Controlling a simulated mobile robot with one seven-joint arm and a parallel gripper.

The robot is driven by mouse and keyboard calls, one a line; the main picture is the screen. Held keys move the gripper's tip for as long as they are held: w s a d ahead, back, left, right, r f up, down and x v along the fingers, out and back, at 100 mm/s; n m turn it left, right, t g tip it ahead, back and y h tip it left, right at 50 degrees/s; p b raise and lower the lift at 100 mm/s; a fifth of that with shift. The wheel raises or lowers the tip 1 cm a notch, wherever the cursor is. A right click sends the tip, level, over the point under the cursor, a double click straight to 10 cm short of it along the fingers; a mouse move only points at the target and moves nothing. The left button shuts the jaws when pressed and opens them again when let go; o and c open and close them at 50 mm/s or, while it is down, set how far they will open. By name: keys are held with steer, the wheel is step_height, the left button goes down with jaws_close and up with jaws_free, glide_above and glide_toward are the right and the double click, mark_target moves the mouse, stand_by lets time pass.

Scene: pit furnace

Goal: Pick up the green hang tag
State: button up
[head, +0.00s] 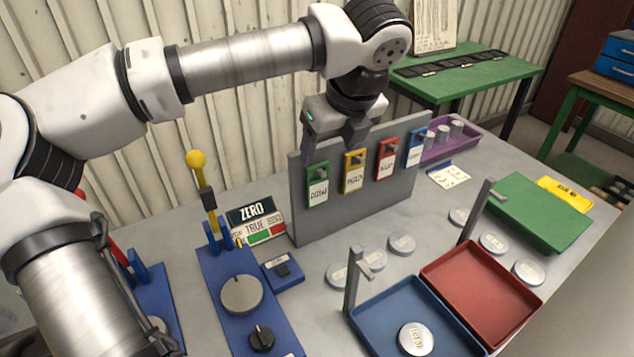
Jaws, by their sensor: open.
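The green hang tag (317,184) hangs at the left end of the upright grey board (345,211), with a white label on its face. To its right hang a yellow tag (354,171), a red tag (387,159) and a blue tag (414,147). My gripper (332,146) is open at the board's top edge, just above the green and yellow tags. One finger reaches down close to the green tag's top. The fingertips are partly hidden, and I cannot tell whether they touch the tag or the board.
A blue base with a yellow-knobbed lever (196,159) stands left of the board, beside a ZERO sign (252,212). In front are a blue tray (374,313), a red tray (482,288) and several metal discs. A purple bin (462,142) stands behind the board's right end.

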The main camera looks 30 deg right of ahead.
mark_target(319, 169)
steer(key=shift+a+p+x, duration=0.15)
steer(key=shift+p+x, duration=0.5)
steer(key=shift+x, duration=0.8)
steer(key=shift+a+p+x, duration=0.15)
steer(key=shift+p+x, duration=0.5)
steer(key=shift+x, duration=0.85)
steer(key=shift+s, duration=0.1)
steer(key=shift+c, duration=0.5)
steer(key=c, duration=1.2)
